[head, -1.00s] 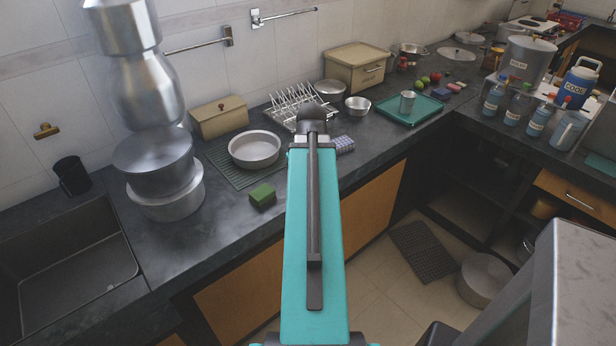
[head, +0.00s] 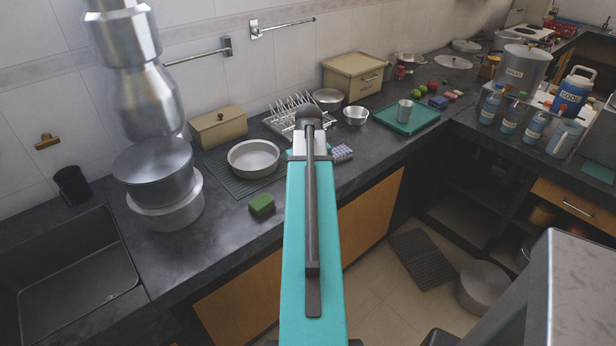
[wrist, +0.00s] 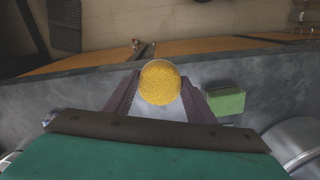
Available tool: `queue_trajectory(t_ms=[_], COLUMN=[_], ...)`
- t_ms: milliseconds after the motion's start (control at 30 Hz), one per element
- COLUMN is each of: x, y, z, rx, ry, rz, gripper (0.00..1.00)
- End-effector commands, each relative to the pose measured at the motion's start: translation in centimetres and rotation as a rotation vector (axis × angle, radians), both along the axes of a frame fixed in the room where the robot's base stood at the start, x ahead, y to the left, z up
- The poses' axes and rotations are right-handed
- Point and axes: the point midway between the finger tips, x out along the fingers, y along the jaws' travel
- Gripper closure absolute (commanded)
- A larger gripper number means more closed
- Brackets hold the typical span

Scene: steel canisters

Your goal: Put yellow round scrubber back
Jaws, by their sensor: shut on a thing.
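In the wrist view, my gripper (wrist: 160,92) is shut on a yellow round scrubber (wrist: 160,83), held between its two dark fingers. The scrubber and gripper are over the dark grey counter (wrist: 60,98), close to its front edge. In the head view my teal arm reaches toward the counter and hides the gripper and the scrubber. A green rectangular sponge (wrist: 227,101) lies on the counter beside the gripper; it also shows in the head view (head: 261,205).
A round metal pan (head: 253,158) sits on a ribbed mat behind the green sponge. A dish rack (head: 291,117) stands behind my arm. Stacked pots (head: 165,205) and a sink (head: 75,265) are at left. A teal tray (head: 408,118) with a metal cup is right.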

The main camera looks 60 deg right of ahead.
Motion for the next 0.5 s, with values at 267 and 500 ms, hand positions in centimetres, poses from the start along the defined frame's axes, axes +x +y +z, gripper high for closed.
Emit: queue_trajectory(t_ms=[267,500], x=[1.8,3.2], y=[-2.8,-4.9], z=[-0.2,-0.4], rx=[0.001,0.000], ry=[0.001,0.000], rz=[0.000,-0.001], gripper=[0.74,0.74])
